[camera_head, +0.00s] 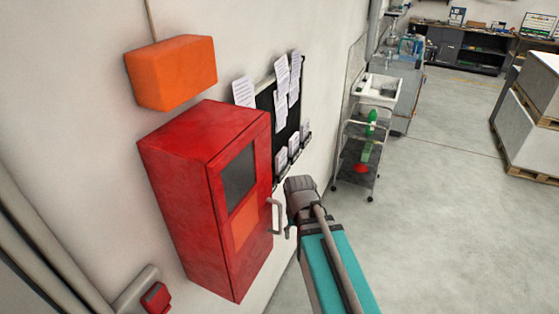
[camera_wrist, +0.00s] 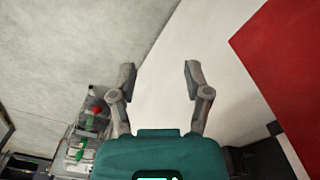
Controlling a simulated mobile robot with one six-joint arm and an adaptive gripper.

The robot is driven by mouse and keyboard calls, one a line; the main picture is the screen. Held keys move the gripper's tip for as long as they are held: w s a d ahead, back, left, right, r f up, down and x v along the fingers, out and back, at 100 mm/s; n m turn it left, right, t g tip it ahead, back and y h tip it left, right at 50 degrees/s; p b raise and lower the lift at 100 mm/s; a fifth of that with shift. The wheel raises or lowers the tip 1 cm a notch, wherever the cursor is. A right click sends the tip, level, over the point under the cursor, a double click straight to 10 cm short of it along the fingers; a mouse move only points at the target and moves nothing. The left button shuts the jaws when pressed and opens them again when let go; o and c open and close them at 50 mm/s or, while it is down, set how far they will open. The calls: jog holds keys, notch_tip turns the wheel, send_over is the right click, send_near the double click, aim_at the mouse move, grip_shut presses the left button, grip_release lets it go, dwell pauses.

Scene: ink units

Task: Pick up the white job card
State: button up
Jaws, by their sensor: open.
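Several white cards with printed lines are on a black wall board (camera_head: 264,101) behind the red cabinet. Some are pinned along its top, such as the white card (camera_head: 282,73), and smaller ones sit in holders lower down, such as this card (camera_head: 281,158). I cannot tell which is the job card. In the wrist view, my gripper (camera_wrist: 160,72) is open and empty, its fingers spread over bare wall and floor. No card shows there. In the head view, my arm ends beside the cabinet handle, below the board; the fingers are not clearly visible.
The red cabinet (camera_head: 190,190) with its handle stands out from the wall close to my arm. It also shows in the wrist view (camera_wrist: 290,65). An orange box (camera_head: 171,73) hangs above it. A trolley (camera_head: 357,155) stands beyond the board.

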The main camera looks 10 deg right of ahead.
aim_at(282, 152)
jog(key=w+r+m+p, duration=0.2)
jog(key=w+r+p, duration=0.5)
jog(key=w, duration=0.1)
jog(key=w+r+m+p, duration=0.2)
jog(key=w+r+p, duration=0.4)
jog(key=w, duration=0.3)
jog(key=w+r+m+p, duration=0.2)
jog(key=w+r+p, duration=0.5)
jog(key=w+r, duration=0.1)
jog(key=shift+w+d+r+m+p, duration=0.15)
jog(key=shift+w+d+r+p, duration=0.05)
jog(key=shift+w, duration=0.2)
jog(key=shift+w+d+r+m+p, duration=0.15)
jog(key=shift+w+d, duration=0.05)
jog(key=shift+w, duration=0.15)
jog(key=shift+f, duration=0.15)
notch_tip(282, 152, down, 8)
jog(key=b, duration=0.8)
jog(key=shift+f+b, duration=0.25)
jog(key=shift+b, duration=0.1)
jog(key=shift+f, duration=0.1)
jog(key=shift+w+a+f+b, duration=0.1)
jog(key=shift+a+f+b, duration=0.05)
jog(key=shift+f+b, duration=2.4)
jog(key=shift+r, duration=0.1)
grip_shut()
